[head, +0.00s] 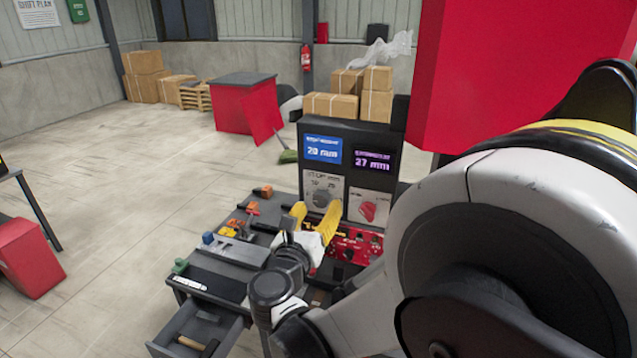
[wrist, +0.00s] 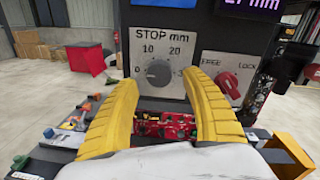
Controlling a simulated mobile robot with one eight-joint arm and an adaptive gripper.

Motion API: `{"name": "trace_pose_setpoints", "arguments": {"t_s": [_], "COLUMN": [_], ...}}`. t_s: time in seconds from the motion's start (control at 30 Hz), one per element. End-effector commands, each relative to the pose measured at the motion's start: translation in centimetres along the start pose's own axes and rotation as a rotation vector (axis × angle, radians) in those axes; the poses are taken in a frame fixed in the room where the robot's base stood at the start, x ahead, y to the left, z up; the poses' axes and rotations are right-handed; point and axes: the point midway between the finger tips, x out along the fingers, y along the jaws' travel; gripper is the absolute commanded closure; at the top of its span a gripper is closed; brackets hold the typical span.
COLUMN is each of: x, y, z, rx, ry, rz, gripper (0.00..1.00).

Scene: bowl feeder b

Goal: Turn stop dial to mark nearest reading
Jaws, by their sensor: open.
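The grey stop dial (wrist: 158,73) sits on a pale plate marked "STOP mm" with 0, 10, 20 and a partly hidden number starting with 3. I cannot tell which mark its pointer faces. In the head view the dial (head: 321,198) is on the black console. A blue display (head: 322,150) reads 20 mm and a purple display (head: 373,161) reads 27 mm; their small headings are too blurred to read. My gripper (wrist: 158,70) is open, its yellow fingers on either side of the dial in the picture. Whether they touch it is unclear.
A red FREE/LOCK knob (wrist: 229,82) is right of the dial, close to my right finger. A red mechanism (wrist: 163,125) lies below the dial. Small coloured parts sit along the bench at left. An open drawer (head: 197,335) sticks out at the front.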

Motion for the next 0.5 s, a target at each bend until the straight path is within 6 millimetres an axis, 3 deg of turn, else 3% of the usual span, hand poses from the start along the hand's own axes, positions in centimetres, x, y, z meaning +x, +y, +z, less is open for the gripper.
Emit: {"name": "trace_pose_setpoints", "arguments": {"t_s": [0.2, 0.47, 0.5], "x": [2.0, 2.1, 2.1], "y": [0.0, 0.0, 0.0], "z": [0.0, 0.0, 0.0], "rx": [0.001, 0.001, 0.001], "ry": [0.0, 0.001, 0.001], "rz": [0.0, 0.0, 0.0], "gripper": [0.44, 0.44, 0.49]}}
